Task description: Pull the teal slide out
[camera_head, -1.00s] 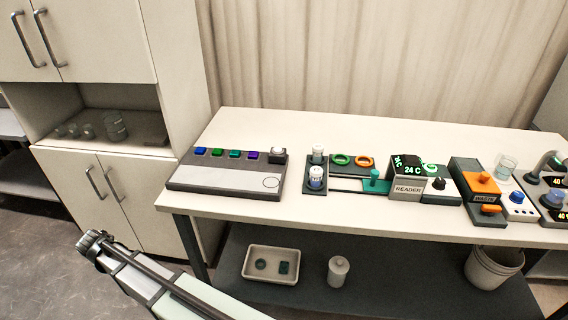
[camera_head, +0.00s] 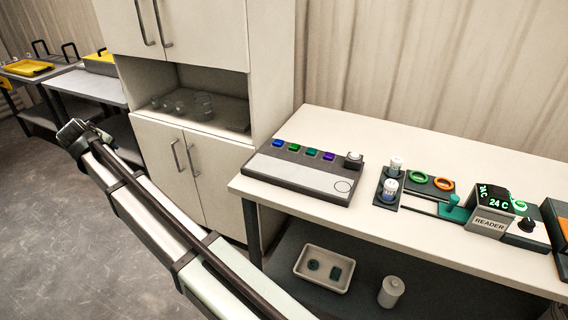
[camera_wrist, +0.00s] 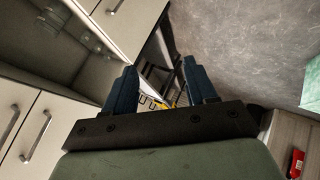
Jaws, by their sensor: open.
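The teal slide (camera_head: 456,213) sits on the bench at the left side of the grey reader (camera_head: 490,212). In the head view my arm stretches to the left, away from the bench, and the gripper fingers cannot be made out there.
On the bench left of the slide are a panel with coloured buttons (camera_head: 304,174), white-capped vials (camera_head: 388,189) and green and orange rings (camera_head: 443,184). A white tray (camera_head: 324,285) and a white jar (camera_head: 391,292) stand on the lower shelf. A cabinet (camera_head: 190,170) stands left of the bench.

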